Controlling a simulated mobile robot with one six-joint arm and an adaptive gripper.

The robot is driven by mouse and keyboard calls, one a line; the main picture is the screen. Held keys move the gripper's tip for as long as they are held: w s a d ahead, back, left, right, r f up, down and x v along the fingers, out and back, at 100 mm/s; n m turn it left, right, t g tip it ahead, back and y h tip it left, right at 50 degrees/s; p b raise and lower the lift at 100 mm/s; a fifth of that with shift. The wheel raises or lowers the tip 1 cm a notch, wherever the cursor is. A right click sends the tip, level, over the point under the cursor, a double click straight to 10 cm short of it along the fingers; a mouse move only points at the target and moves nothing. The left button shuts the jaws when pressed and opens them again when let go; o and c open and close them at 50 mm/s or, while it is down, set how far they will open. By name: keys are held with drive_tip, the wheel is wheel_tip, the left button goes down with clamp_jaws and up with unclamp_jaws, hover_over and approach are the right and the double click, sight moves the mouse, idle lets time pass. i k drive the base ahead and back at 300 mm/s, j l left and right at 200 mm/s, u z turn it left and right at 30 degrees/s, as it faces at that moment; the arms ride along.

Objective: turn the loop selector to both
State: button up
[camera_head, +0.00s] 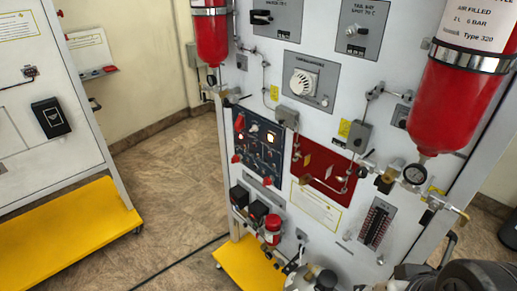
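The trainer panel (258,52) stands upright, white, facing me. No label reading loop selector is legible, so I cannot tell for certain which control it is. A dark blue control panel (271,143) at mid-left carries red-tipped switches, small knobs and lit lamps, too small to read. A white dial (303,82) sits on a grey plate above it. My gripper's fingers do not show; a dark part, probably my arm, fills the bottom right corner.
A large red cylinder (455,105) hangs at right, a smaller one (211,35) at upper left. Pipes, valves and a gauge (415,174) stick out from the panel. A second board with a yellow base (75,238) stands left. Tiled floor (172,175) between them is mostly clear, with a cable across it.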

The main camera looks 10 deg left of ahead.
sight(254, 128)
drive_tip(key=i+j+u, duration=0.15)
drive_tip(key=i, duration=0.25)
drive_tip(key=i+j+u, duration=0.15)
drive_tip(key=i+j, duration=0.15)
drive_tip(key=i, duration=0.15)
